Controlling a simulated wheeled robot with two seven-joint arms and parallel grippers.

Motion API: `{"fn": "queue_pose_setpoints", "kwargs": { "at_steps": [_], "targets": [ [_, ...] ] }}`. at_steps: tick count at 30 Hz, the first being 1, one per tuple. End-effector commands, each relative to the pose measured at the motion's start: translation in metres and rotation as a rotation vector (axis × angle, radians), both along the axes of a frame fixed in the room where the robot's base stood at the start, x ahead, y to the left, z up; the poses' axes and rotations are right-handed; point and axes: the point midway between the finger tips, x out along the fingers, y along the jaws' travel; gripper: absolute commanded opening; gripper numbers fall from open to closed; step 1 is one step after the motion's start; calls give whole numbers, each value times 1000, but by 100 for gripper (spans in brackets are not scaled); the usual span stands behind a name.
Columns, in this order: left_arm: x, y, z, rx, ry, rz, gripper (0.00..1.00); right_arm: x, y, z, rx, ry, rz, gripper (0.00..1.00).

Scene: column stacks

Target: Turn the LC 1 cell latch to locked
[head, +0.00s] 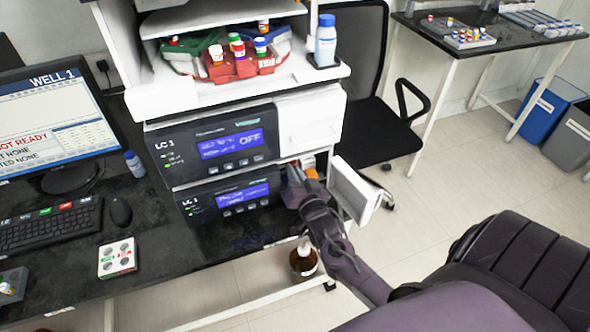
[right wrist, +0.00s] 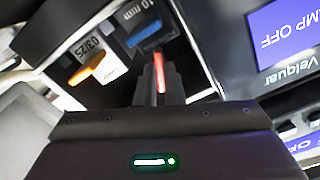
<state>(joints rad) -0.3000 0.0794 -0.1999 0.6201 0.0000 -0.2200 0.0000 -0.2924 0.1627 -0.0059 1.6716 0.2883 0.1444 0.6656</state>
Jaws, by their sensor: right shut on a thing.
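The LC 1 instrument (head: 160,182) is a stack of dark-fronted units with blue displays. The lower unit's white door (head: 355,190) stands open to the right. My right gripper (head: 297,178) is at the open bay beside the lower display. In the right wrist view its fingers (right wrist: 160,88) are closed on a narrow red piece (right wrist: 159,72), probably the cell latch; the fingers hide most of it. Beyond it are a dark block marked "10 mm" with a blue handle (right wrist: 145,32) and one with an orange handle (right wrist: 88,70). The latch position cannot be read. My left gripper is not in view.
A brown bottle (head: 303,260) stands below the bay. A blue-labelled bottle (head: 325,42) and a red vial rack (head: 243,62) are on the top shelf. A keyboard (head: 50,230), mouse (head: 120,211) and monitor (head: 55,115) occupy the left bench. A chair (head: 365,130) is behind the door.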

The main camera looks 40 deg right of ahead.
Motion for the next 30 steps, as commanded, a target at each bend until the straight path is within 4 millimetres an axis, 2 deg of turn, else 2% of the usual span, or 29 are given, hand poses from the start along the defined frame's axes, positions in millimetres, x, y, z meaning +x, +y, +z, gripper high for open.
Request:
{"fn": "queue_pose_setpoints", "kwargs": {
  "at_steps": [6,15,30],
  "targets": [
    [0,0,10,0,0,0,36,0,0,1,-186,45,0,0],
    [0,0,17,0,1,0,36,0,0,1,-372,90,-1,0],
    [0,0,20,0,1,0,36,0,0,0,-467,112,0,0]
  ]
}}
